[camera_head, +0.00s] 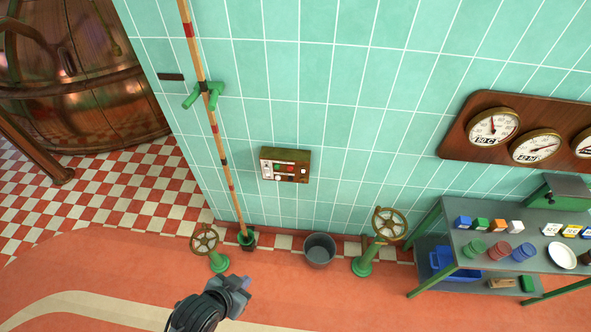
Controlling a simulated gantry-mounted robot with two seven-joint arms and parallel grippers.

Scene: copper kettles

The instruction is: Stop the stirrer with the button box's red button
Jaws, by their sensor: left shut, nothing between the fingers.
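The button box (285,152) is a small brown box with a dark panel, mounted on the green tiled wall. Its panel carries several small coloured buttons or lamps, with green and red among them; they are too small to tell which is the stop button. My left gripper (242,282) is shut and empty. It shows at the bottom of the view, below the box and well apart from it. My right gripper is not in view. No stirrer can be made out.
A copper kettle (95,85) stands at the upper left. Below the box are two valve handwheels (204,240) (389,223) on green stands and a grey bucket (320,250). A striped pole (222,150) rises left of the box. A loaded table (490,258) stands right.

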